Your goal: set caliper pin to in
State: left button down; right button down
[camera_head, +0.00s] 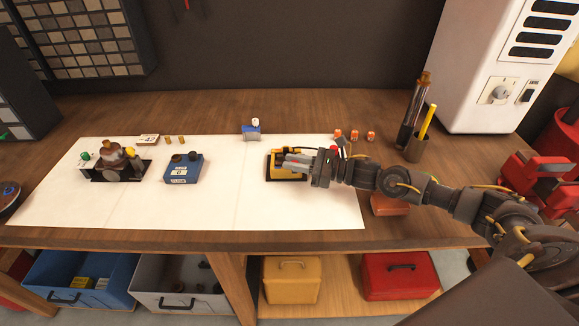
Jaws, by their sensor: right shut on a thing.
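My right gripper (296,160) reaches in from the right and is at a small yellow object (289,172) on a dark base, which I take to be the caliper. The gripper is shut on some part of it, and the fingers cover much of its top. The pin itself cannot be made out at this size. The yellow object rests on the white mat (260,205) near its right end. My left gripper is not in view.
A blue box (183,170), a brown and yellow device (118,162) and a small blue item (251,132) stand on the mat. Several orange pieces (354,135) lie behind my right wrist. A pen cup (415,150) stands right. The mat's front is clear.

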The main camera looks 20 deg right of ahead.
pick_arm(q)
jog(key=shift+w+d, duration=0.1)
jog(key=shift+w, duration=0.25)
pick_arm(e)
jog(key=c, duration=1.4)
grip_release()
jog(key=shift+w+d, duration=0.15)
jog(key=shift+w, duration=0.1)
jog(key=shift+o, duration=0.2)
